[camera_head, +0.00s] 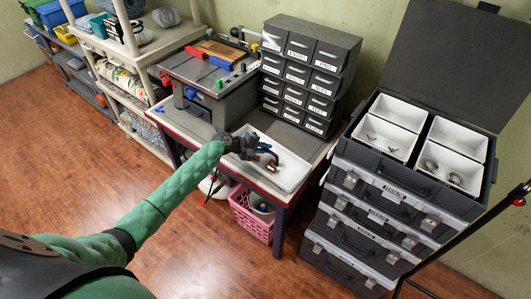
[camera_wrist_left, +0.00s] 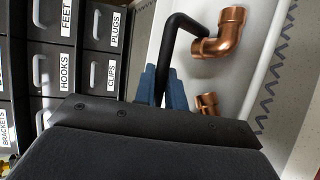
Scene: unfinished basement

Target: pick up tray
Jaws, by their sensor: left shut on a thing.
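The white tray (camera_head: 292,172) lies on the workbench with copper pipe fittings in it. In the left wrist view the tray (camera_wrist_left: 252,65) shows behind the fingers, with a copper elbow (camera_wrist_left: 222,35) and part of a second fitting (camera_wrist_left: 207,103). My left gripper (camera_head: 254,150) is at the tray's left end in the head view. Its blue fingers (camera_wrist_left: 162,88) are shut on the tray's bent black handle (camera_wrist_left: 178,45). The gripper hides part of the tray's near side. My right gripper is not in view.
A small drawer cabinet (camera_head: 303,75) stands behind the tray, and a grey tool bench (camera_head: 210,95) stands to its left. Stacked black cases (camera_head: 365,215) with an open top stand close to the right. A pink basket (camera_head: 250,218) is below the workbench. Wooden floor is clear at left.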

